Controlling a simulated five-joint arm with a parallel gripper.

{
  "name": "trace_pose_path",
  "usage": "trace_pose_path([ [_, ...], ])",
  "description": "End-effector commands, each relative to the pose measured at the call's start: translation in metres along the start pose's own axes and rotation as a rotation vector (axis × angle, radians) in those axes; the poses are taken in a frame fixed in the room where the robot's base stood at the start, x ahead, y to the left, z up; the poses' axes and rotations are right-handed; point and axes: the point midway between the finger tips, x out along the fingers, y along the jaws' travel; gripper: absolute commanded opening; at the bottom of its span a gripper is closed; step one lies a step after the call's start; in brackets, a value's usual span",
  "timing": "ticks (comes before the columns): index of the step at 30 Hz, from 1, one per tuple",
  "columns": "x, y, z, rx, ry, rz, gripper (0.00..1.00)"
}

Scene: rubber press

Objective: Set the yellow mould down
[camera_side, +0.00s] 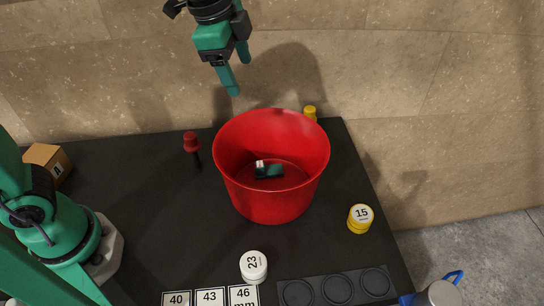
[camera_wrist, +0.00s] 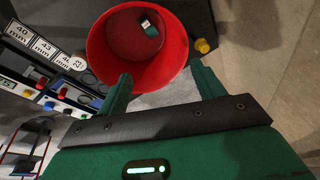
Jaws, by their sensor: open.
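A round yellow piece with a white top marked 15 (camera_side: 360,218) stands upright on the black table, right of the red bucket. Another small yellow piece (camera_side: 310,112) stands behind the bucket, partly hidden by its rim; a yellow piece also shows beside the bucket in the wrist view (camera_wrist: 203,46). I cannot tell which yellow piece is the mould. My gripper (camera_side: 240,76) is open and empty, high above and behind the bucket. Its two fingers (camera_wrist: 161,74) are spread apart in the wrist view, touching nothing.
The tall red bucket (camera_side: 230,185) holds a small dark green and white item (camera_side: 268,171). A white piece marked 23 (camera_side: 254,266), number cards (camera_side: 210,298) and a dark tray with round recesses (camera_side: 337,290) line the front. A red-topped tool (camera_side: 192,143) stands left.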

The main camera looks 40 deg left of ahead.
Motion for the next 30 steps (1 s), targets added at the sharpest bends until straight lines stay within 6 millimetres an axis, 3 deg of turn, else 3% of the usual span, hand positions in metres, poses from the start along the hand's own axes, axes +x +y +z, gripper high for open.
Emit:
trace_pose_path([
  [1,-0.007,0.002,0.016,-0.068,0.007,-0.017,0.68],
  [9,-0.025,0.021,0.084,-0.428,0.046,-0.087,0.68],
  [18,-0.027,0.056,0.152,-0.82,0.105,-0.162,0.68],
  [24,-0.02,0.076,0.181,-1.016,0.141,-0.197,0.68],
  [30,-0.016,0.084,0.191,-1.095,0.158,-0.211,0.68],
])
